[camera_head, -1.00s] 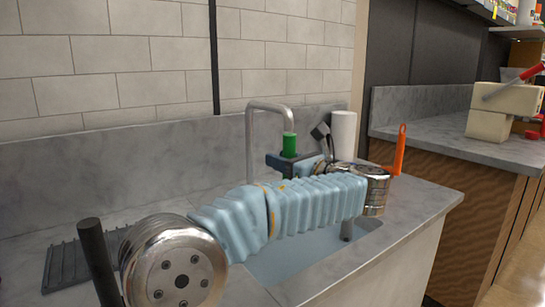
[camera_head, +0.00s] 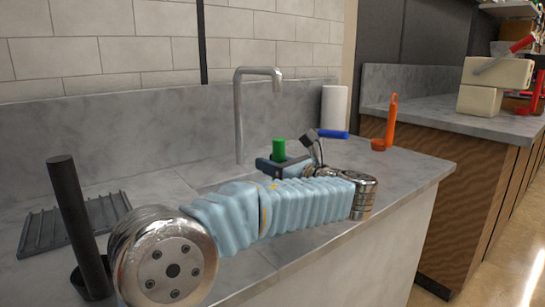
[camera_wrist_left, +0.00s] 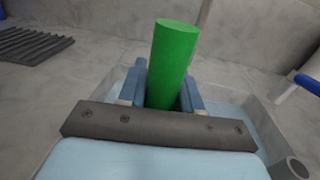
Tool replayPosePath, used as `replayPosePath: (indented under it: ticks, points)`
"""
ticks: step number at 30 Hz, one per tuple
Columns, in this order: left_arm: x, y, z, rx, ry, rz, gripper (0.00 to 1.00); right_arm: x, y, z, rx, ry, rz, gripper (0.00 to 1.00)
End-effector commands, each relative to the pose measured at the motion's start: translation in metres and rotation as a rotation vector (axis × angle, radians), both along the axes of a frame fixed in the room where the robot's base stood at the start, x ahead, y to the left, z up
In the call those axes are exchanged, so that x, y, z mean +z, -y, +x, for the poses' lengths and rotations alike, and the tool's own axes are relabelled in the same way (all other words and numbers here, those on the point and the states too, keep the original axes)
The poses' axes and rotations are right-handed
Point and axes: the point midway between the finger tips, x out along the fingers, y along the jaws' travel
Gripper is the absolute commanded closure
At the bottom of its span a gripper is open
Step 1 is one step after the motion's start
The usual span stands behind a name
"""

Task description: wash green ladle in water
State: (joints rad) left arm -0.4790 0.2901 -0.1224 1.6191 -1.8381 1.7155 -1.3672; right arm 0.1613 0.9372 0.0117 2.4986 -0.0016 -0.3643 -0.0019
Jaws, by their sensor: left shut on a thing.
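The green ladle shows only as an upright green handle (camera_head: 279,149) in the head view. In the left wrist view its handle (camera_wrist_left: 174,60) stands between the two fingers. My left gripper (camera_head: 284,164) is shut on this handle, below the spout of the metal tap (camera_head: 239,120). The fingers also show in the left wrist view (camera_wrist_left: 163,92). The ladle's lower end is hidden. The sink basin is mostly hidden behind my left arm; part of its wall (camera_wrist_left: 104,82) shows in the left wrist view. My right gripper is not in view.
A grey ribbed rack (camera_head: 68,222) lies left on the counter. A blue-ended piece (camera_head: 333,134), a white roll (camera_head: 335,107) and an orange utensil (camera_head: 391,122) are to the right. A black upright rod (camera_head: 76,220) stands at the front left.

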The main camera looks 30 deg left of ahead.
Motion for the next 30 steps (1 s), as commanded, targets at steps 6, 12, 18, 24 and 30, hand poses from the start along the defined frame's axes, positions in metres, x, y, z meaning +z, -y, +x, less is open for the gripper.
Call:
replayPosePath:
  ticks: [6,12,18,24,30]
  points:
    - [-0.028,0.000,0.000,0.000,-0.002,0.001,1.00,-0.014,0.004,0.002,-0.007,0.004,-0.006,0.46]
    - [-0.048,0.000,0.000,0.001,-0.002,0.002,1.00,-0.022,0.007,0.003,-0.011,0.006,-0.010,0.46]
    - [-0.058,0.000,0.000,0.001,-0.001,0.001,1.00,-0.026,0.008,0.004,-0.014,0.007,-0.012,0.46]
    - [-0.060,0.000,0.000,0.001,0.000,0.001,1.00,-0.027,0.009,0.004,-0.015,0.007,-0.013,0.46]
    - [-0.060,0.000,0.000,0.000,0.000,0.001,1.00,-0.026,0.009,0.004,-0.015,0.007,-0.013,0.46]
